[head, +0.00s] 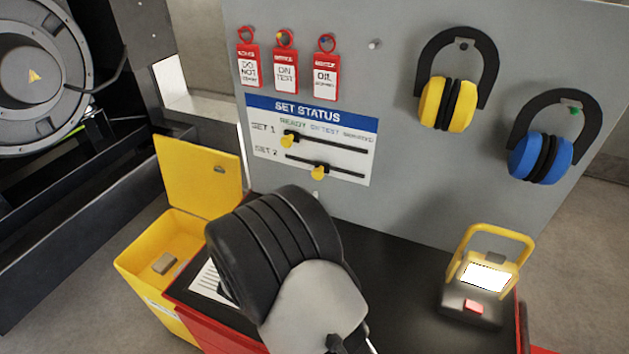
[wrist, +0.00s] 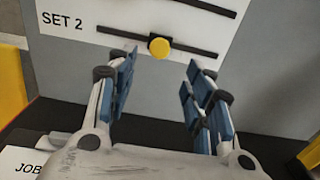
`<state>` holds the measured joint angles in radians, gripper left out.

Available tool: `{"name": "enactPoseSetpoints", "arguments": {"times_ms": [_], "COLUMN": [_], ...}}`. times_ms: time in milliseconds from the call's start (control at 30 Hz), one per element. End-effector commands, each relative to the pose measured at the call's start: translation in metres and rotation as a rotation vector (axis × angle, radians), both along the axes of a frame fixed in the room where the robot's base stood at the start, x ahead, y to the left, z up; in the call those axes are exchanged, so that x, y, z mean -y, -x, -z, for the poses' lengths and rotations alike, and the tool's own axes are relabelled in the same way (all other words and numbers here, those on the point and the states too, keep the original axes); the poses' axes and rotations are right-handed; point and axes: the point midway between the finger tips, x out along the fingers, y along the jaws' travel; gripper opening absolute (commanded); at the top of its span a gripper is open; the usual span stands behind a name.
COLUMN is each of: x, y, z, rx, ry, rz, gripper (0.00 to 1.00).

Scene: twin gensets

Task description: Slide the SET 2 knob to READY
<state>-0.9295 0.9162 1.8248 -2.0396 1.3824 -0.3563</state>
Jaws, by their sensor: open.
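The SET STATUS board (head: 311,136) hangs on the grey panel, with READY at left, ON TEST in the middle and a third, hard-to-read label at right. The yellow SET 2 knob (head: 318,172) sits near the middle of the lower slot, roughly below ON TEST. In the wrist view the same SET 2 knob (wrist: 160,48) shows just beyond my fingertips. My gripper (wrist: 161,66) is open, with blue-padded fingers on either side of the knob's line and nothing between them. Whether they touch the board cannot be told. In the head view my arm hides the gripper.
The yellow SET 1 knob (head: 288,141) sits at the left of the upper slot. Red tags (head: 285,75) hang above; yellow (head: 447,104) and blue (head: 540,157) ear defenders hang right. A work lamp (head: 486,277) stands on the black bench top (head: 405,260). An open yellow bin (head: 150,265) stands left.

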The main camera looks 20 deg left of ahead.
Motion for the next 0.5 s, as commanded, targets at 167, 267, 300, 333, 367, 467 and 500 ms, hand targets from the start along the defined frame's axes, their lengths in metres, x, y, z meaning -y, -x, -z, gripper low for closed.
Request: {"name": "enactPoseSetpoints", "arguments": {"times_ms": [167,267,300,333,367,467,500], "x": [0.008,0.010,0.011,0.012,0.011,0.013,0.013], "y": [-0.040,-0.059,-0.066,-0.070,-0.074,-0.085,-0.088], "z": [0.001,0.002,0.001,0.002,0.001,0.001,0.001], "rx": [0.002,0.001,0.001,0.000,0.000,-0.001,0.000], "ry": [-0.002,-0.001,-0.002,-0.001,-0.001,0.000,-0.001], "rz": [0.005,0.004,0.004,0.003,0.002,0.002,0.002], "gripper": [0.47,0.47,0.47,0.47,0.47,0.47,0.47]}}
